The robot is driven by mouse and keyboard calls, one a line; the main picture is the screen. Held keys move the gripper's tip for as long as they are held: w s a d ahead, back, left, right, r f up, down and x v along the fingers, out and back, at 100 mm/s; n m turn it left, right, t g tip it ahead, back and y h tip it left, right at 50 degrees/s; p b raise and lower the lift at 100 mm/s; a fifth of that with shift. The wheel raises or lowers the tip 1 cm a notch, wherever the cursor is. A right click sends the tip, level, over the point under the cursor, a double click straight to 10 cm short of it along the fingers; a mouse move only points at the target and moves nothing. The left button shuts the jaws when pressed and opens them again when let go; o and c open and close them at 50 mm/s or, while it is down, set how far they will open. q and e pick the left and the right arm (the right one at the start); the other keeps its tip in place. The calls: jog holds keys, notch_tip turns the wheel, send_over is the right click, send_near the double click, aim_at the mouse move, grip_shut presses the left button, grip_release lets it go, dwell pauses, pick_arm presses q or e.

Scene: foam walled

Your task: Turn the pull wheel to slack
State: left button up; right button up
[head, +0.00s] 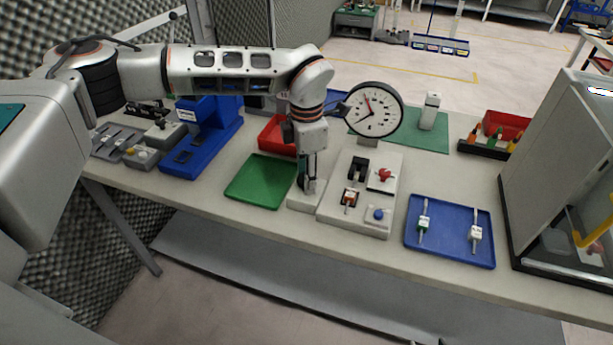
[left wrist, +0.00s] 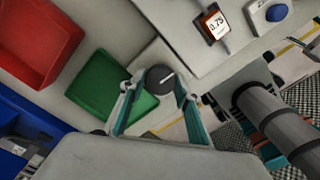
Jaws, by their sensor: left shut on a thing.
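The pull wheel (left wrist: 161,78) is a dark round knob with a white line on its face, seen in the left wrist view on a pale block (left wrist: 150,56). The line points up and to the right in that view. My left gripper (left wrist: 158,90) has one finger on each side of the wheel and is shut on it. In the head view my left gripper (head: 308,184) points down over the pale block (head: 304,201), and its fingers mostly hide the wheel. My right gripper is not in view.
A dial gauge (head: 374,110) stands behind.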

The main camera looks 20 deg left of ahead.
pick_arm(q)
jog(key=n, duration=0.4)
jog(key=shift+n+b, duration=0.3)
jog(key=n, duration=0.4)
jog(key=shift+n+b, duration=0.3)
jog(key=n, duration=0.4)
jog(key=shift+n, duration=0.3)
jog(key=n+b, duration=0.1)
jog(key=n, duration=0.3)
jog(key=shift+n, duration=0.3)
jog(key=o, duration=1.1)
